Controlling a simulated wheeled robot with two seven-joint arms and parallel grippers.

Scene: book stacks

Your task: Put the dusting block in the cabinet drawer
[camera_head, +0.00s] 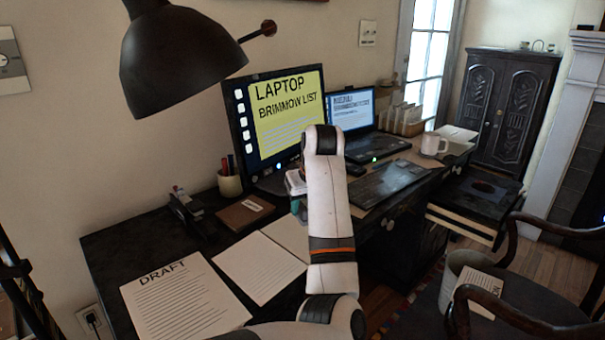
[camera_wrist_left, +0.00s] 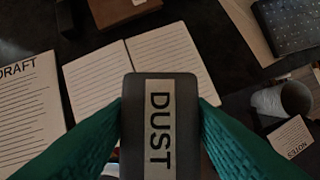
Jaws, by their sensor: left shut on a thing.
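The dusting block (camera_wrist_left: 160,120) is a dark grey block with a pale label reading DUST, in the left wrist view. My left gripper (camera_wrist_left: 160,108) is shut on it, with a teal finger on each side. It is held above the desk and papers. In the head view my arm covers most of the left gripper, and only a bit of teal (camera_head: 296,207) shows; the block is hidden there. My right gripper is not in view.
The dark desk (camera_head: 110,245) holds a draft sheet (camera_head: 180,300), an open booklet (camera_head: 262,268), a brown notebook (camera_head: 243,212), a monitor (camera_head: 285,115), a laptop (camera_head: 352,115) and a mug (camera_head: 432,144). A lamp (camera_head: 180,60) hangs at upper left. A chair (camera_head: 535,235) and bin (camera_head: 455,290) stand at right.

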